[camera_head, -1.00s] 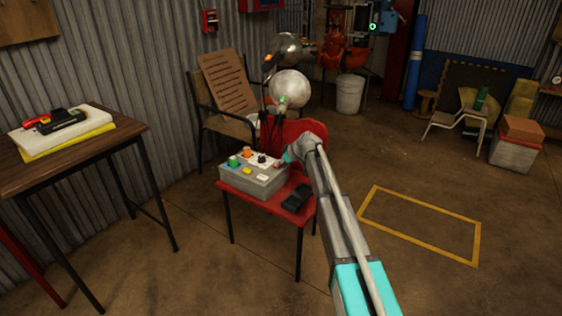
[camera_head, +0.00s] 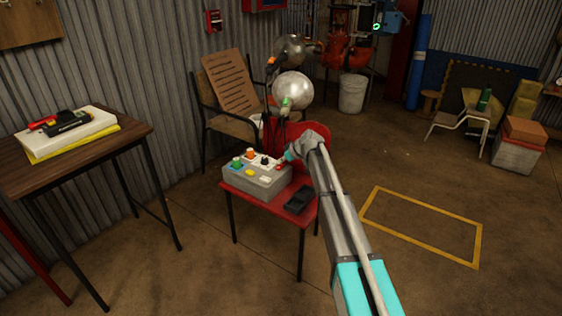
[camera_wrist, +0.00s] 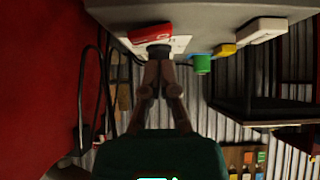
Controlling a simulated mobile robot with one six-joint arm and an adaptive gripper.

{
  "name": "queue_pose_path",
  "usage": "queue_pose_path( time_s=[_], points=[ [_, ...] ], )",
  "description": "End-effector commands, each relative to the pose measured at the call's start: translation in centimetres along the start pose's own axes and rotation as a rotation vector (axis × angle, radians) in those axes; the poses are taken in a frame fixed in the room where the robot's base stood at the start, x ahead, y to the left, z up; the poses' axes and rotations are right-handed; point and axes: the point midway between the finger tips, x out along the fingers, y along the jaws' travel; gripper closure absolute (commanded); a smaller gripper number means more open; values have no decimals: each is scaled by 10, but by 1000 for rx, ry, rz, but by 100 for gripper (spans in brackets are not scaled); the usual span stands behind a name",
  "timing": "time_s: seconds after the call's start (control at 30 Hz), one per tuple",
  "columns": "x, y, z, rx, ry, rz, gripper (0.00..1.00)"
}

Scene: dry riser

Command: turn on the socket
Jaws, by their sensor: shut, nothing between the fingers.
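A grey control box (camera_head: 257,181) sits on the seat of a red chair (camera_head: 310,136). Its top carries a green button (camera_head: 237,162), an orange button (camera_head: 250,154), a black knob (camera_head: 265,159), and yellow and white parts. I cannot tell for certain which part is the socket. In the wrist view a red switch-like part (camera_wrist: 150,33) on a white plate is right in front of my gripper (camera_wrist: 158,56). The fingers are shut and empty, with dark tips at or very near the red part; contact is unclear. In the head view my arm partly hides the box's right end.
A black object (camera_head: 299,200) lies on the seat beside the box. A dark cable (camera_wrist: 88,90) loops beside my gripper. A wooden table (camera_head: 75,157) stands left, another chair (camera_head: 235,125) behind. The yellow-outlined floor area (camera_head: 422,226) is clear.

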Motion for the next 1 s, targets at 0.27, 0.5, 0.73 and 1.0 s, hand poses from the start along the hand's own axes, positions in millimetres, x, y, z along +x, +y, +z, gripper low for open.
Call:
queue_pose_path(
  time_s=[0.27, 0.5, 0.73, 1.0],
  points=[
    [-24, -1, -17, 0, 2, 2, 100],
    [-53, -3, -17, 0, 2, 2, 100],
    [-81, -4, -17, 0, 2, 2, 100],
    [-106, -5, -16, -1, 2, 1, 100]
  ],
)
